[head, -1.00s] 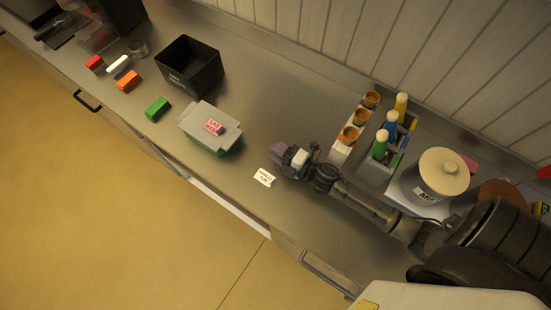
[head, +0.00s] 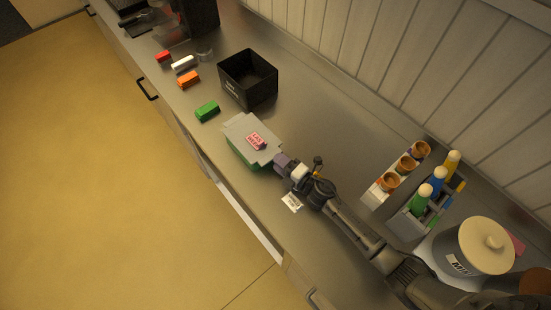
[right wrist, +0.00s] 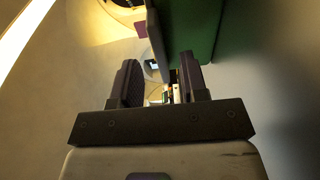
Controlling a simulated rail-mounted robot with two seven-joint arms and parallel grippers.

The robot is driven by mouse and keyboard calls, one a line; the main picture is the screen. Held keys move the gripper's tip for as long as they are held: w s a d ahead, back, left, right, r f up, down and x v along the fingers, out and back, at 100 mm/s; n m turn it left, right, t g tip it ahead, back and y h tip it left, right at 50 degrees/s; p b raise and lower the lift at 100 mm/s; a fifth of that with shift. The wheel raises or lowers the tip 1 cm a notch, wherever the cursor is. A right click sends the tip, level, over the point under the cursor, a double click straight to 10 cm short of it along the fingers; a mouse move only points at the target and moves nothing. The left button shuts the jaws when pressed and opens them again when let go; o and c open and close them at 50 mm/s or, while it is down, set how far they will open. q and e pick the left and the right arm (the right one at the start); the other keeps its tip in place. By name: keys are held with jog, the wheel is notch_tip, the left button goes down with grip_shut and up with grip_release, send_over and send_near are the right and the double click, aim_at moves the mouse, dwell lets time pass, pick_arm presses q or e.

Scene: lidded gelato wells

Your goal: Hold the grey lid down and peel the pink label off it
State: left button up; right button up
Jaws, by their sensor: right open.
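The grey lid (head: 240,127) lies on a green tub (head: 246,158) near the counter's front edge. The pink label (head: 256,141), with dark print, sits on the lid's top and looks slightly raised. My right gripper (head: 281,161) is at the tub's right end, close to the lid's edge; I cannot tell whether it touches. In the right wrist view its two fingers (right wrist: 160,82) are apart with nothing held between them. The green tub wall (right wrist: 203,28) rises just beyond the right finger there. My left gripper is not in view.
A black bin (head: 234,88) stands behind the tub. A green block (head: 207,111) and other coloured blocks lie to the left. A white card (head: 292,202) lies below my right gripper.

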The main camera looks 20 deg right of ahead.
jog(key=shift+x, duration=1.1)
grip_shut()
jog(key=c, duration=0.7)
grip_release()
grip_shut()
